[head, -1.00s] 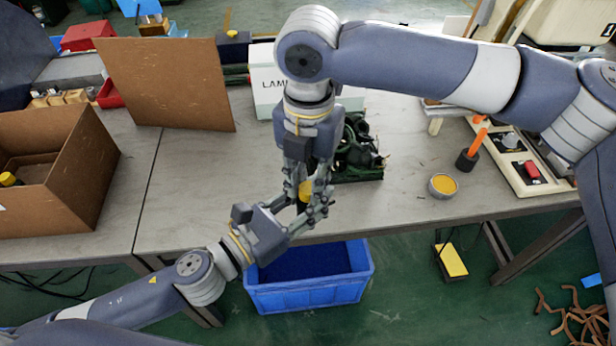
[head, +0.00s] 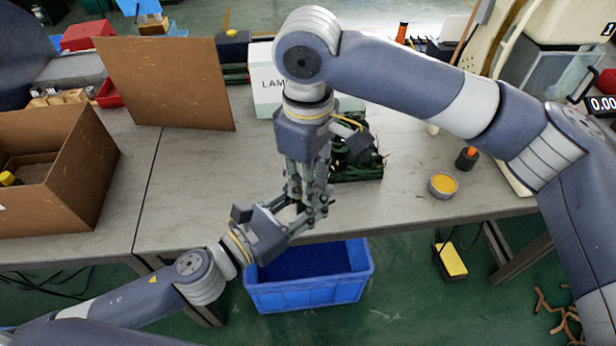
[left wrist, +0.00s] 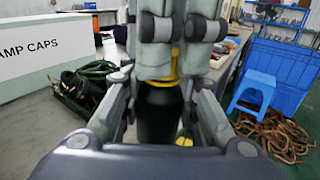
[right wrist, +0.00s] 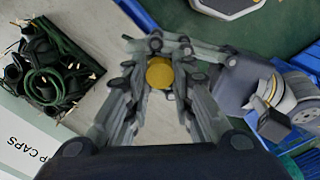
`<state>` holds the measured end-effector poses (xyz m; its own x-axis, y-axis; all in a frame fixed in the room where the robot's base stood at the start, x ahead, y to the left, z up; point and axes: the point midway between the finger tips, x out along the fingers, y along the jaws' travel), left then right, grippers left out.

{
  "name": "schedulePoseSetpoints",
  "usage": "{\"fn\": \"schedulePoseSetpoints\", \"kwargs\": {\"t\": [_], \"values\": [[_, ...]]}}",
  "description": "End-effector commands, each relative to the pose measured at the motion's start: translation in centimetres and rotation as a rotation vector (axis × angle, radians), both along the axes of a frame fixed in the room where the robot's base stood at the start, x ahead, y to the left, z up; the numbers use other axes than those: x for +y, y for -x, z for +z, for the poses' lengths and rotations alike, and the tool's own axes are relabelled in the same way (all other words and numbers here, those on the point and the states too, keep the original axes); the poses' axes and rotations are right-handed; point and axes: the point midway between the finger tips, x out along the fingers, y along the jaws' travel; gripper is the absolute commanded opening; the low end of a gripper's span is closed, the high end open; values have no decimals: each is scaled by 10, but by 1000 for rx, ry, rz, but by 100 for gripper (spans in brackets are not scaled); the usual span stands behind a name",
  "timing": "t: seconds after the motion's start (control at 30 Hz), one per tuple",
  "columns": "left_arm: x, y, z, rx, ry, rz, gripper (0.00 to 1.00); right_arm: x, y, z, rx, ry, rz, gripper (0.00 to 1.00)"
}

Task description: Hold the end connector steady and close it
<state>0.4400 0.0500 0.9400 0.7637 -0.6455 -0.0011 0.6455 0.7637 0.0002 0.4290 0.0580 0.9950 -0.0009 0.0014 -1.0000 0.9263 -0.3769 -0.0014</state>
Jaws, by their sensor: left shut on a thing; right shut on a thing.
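The end connector has a dark body (left wrist: 159,115) and a yellow cap or ring near its top in the left wrist view. The right wrist view looks down on its round yellow top (right wrist: 159,73). My left gripper (head: 312,214) comes in from the lower left and is shut around the dark body. My right gripper (head: 309,196) points down from above and is shut on the yellow top. The two grippers meet above the table's front edge. In the head view their fingers hide almost all of the connector.
A blue bin (head: 308,294) stands below the table edge. Coiled dark green cables (head: 358,160) lie in a tray behind the grippers. A white box (head: 265,95) stands at the back. A tin with yellow contents (head: 443,185) is on the right. Cardboard boxes (head: 70,185) are on the left.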

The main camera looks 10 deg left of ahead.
Motion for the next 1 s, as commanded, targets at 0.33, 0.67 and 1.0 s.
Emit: {"fn": "schedulePoseSetpoints", "kwargs": {"t": [0.33,0.67,1.0], "values": [[0,0,0,-1,-1,0,0,0,0,0,0,0,7,46],[0,0,0,-1,0,0,0,1,0,10,-1,-3,7,46],[0,0,0,-1,1,0,0,1,-1,78,-3,-1,6,46]]}}
